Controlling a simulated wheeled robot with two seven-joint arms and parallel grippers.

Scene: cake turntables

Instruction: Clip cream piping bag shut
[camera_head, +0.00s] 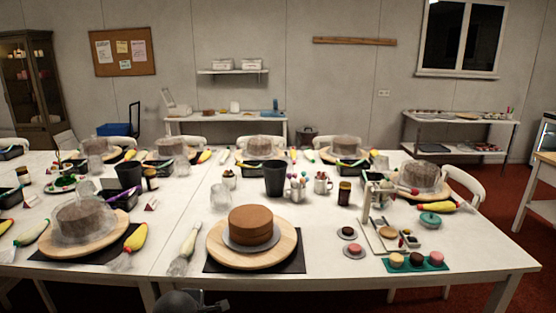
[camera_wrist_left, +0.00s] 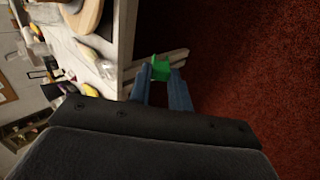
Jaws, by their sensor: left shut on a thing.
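My left gripper (camera_wrist_left: 161,72) has two blue fingers and is shut on a small green clip (camera_wrist_left: 160,68) at its fingertips. In the wrist view it is beside the table edge, with red floor to the right. A pale, cream-coloured piping bag (camera_head: 187,245) lies on the front of the table, left of the chocolate cake, its wide end toward me. The clip is apart from the bag. In the head view a dark part of my arm shows at the bottom edge, left of centre. My right gripper is not in view.
A chocolate cake (camera_head: 251,226) stands on a wooden turntable (camera_head: 222,253) on a dark mat (camera_head: 294,263). A dark cup (camera_head: 275,180), mugs and small pots stand behind it. Yellow bags and a covered cake (camera_head: 80,218) are at left. Bare table lies along the front edge.

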